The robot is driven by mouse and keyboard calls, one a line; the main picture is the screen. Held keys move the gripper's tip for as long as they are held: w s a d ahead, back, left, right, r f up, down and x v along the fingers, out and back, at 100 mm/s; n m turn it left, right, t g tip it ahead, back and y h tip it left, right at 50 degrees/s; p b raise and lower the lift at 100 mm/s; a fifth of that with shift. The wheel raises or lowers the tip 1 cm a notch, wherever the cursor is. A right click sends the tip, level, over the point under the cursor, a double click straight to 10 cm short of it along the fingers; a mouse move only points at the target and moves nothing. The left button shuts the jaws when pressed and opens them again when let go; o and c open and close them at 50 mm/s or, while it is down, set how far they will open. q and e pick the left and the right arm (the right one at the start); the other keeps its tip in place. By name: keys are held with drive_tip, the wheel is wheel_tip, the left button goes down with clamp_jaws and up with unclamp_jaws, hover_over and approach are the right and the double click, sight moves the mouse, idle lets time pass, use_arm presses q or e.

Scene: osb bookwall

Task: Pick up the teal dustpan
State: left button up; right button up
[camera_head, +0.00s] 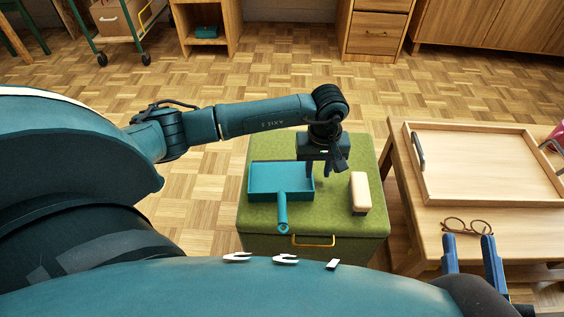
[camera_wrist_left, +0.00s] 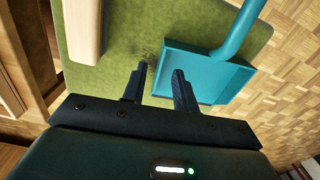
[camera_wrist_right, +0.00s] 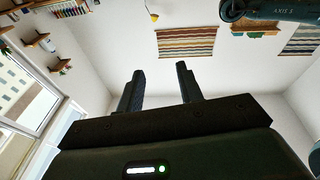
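The teal dustpan (camera_head: 266,181) lies flat on a green upholstered stool, its handle (camera_head: 282,212) towards me. It also shows in the left wrist view (camera_wrist_left: 215,78), handle towards the top right. My left gripper (camera_head: 320,172) points down at the dustpan's right side wall, and the arm hides part of that corner. In the left wrist view its fingers (camera_wrist_left: 158,74) are apart and empty, with the wall's edge between them in the picture. I cannot tell whether they touch it. My right gripper (camera_head: 469,238) is open and empty at lower right, pointing upward at the room in its wrist view (camera_wrist_right: 160,70).
The green stool (camera_head: 353,229) has a yellow handle in front. A beige block brush (camera_head: 360,193) lies on it right of the gripper. On the right, a wooden table (camera_head: 415,217) holds a tray (camera_head: 470,198) and glasses (camera_head: 467,226). The floor left of the stool is clear.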

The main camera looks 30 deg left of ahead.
use_arm(q)
drive_tip(key=shift+f+b, duration=0.4)
drive_tip(key=shift+f, duration=1.2)
drive_tip(key=f, duration=0.1)
drive_tip(key=f+b, duration=0.2)
drive_tip(key=shift+a+f, duration=0.3)
drive_tip(key=shift+f, duration=0.55)
drive_tip(key=shift+r, duration=0.1)
drive_tip(key=c, duration=0.6)
clamp_jaws()
use_arm(e)
drive_tip(key=shift+w+a+r+y, duration=0.15)
drive_tip(key=shift+a+r+y, duration=0.05)
drive_tip(key=shift+y, duration=0.3)
